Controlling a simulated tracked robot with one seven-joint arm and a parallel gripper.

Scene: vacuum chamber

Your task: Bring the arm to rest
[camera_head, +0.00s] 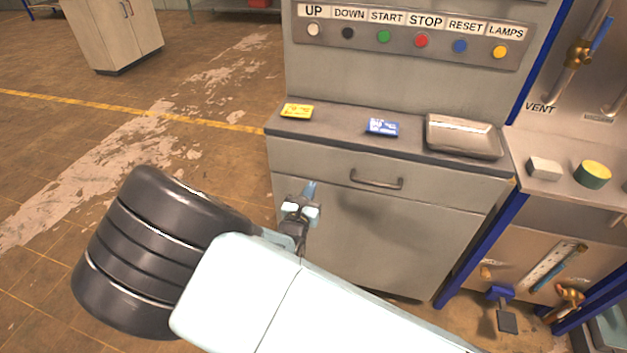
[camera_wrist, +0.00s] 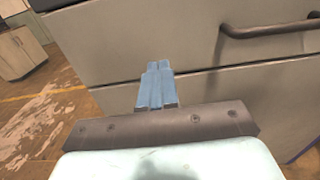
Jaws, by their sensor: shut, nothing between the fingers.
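My gripper (camera_head: 311,188) is in front of the grey cabinet (camera_head: 400,230), left of the drawer handle (camera_head: 376,181). In the wrist view my gripper (camera_wrist: 157,72) shows its blue fingers side by side, shut with nothing between them. The drawer handle (camera_wrist: 265,29) is up and to the right there, apart from the fingers. My arm is stretched out across the lower part of the head view.
On the cabinet's top lie a yellow card (camera_head: 296,111), a blue card (camera_head: 382,127) and a metal box (camera_head: 463,136). A button panel (camera_head: 405,38) stands behind them. Valves and pipes (camera_head: 580,55) are at the right. Open floor (camera_head: 60,190) is at the left.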

